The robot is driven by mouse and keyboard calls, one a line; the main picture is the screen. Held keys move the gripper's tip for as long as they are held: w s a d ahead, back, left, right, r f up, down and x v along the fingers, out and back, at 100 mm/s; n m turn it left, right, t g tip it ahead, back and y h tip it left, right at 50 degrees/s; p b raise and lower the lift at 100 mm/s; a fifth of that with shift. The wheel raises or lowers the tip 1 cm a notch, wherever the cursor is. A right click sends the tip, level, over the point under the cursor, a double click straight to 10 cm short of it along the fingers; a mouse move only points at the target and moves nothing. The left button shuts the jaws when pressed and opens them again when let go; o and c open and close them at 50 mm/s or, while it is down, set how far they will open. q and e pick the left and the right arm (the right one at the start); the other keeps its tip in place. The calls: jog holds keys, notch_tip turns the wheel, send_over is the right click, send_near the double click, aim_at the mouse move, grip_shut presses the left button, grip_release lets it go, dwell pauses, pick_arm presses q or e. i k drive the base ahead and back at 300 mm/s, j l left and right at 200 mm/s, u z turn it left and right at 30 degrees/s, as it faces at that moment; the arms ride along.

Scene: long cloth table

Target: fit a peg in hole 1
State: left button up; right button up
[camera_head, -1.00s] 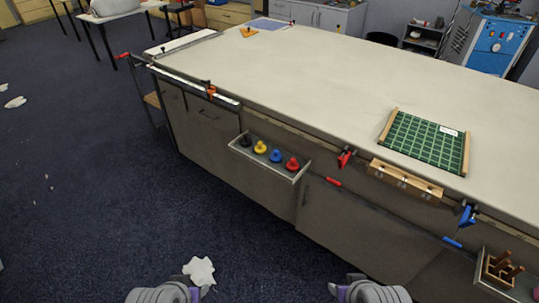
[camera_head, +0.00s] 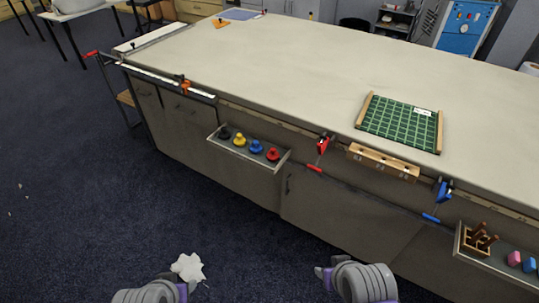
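A light wooden block (camera_head: 383,161) is fixed along the front edge of the table, with small pale labels on its front; its holes are too small to make out. A small wooden rack (camera_head: 478,239) with several brown upright or leaning pegs sits in a tray at the lower right. Parts of my two arms, grey and ridged with purple bands, show at the bottom edge, well short of the table.
A narrow tray (camera_head: 226,150) on the front holds several coloured knobs. A red clamp (camera_head: 323,146) and a blue clamp (camera_head: 443,192) stick out beside the block. A green gridded mat (camera_head: 400,122) lies on the table (camera_head: 270,75). Open carpet lies before the cabinets.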

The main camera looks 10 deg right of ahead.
aim_at(409, 173)
jog(key=l+z, duration=0.1)
jog(key=z, duration=0.8)
jog(key=l+z, duration=0.15)
jog(key=z, duration=0.3)
jog(key=i+z, duration=0.1)
jog(key=z, duration=0.8)
jog(key=i+l, duration=0.05)
